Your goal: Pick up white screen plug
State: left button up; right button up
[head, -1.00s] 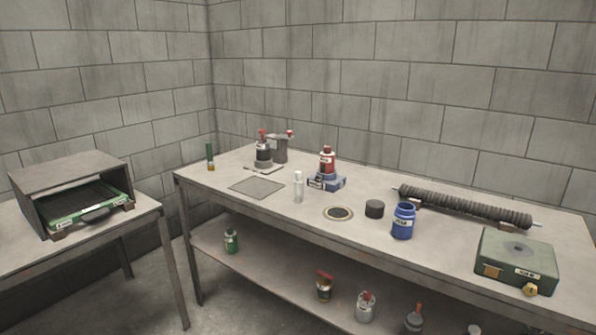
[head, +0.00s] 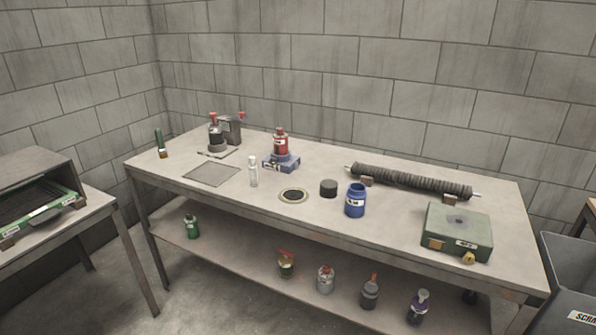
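I cannot pick out a white screen plug for certain in the head view. A small pale, clear-looking upright cylinder (head: 253,174) stands on the workbench (head: 222,217), left of its middle. A flat round disc (head: 293,195) with a cream rim and dark centre lies to its right. An open blue jar (head: 355,202) and a separate black cap (head: 328,188) stand further right. Neither of my grippers is in view.
A ribbed dark roller (head: 412,181) rests on blocks at the back right. A green box (head: 457,232) sits at the right end. A grey bin (head: 571,270) stands right of the bench. Several bottles are on the lower shelf (head: 240,258).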

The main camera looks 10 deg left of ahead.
aim_at(252, 169)
jog(key=i+j+z, duration=0.15)
jog(key=j+z, duration=0.15)
jog(key=i+j+z, duration=0.1)
jog(key=j+z, duration=0.25)
jog(key=i+j+z, duration=0.2)
jog(key=j, duration=0.55)
jog(key=j+z, duration=0.2)
jog(key=j, duration=0.5)
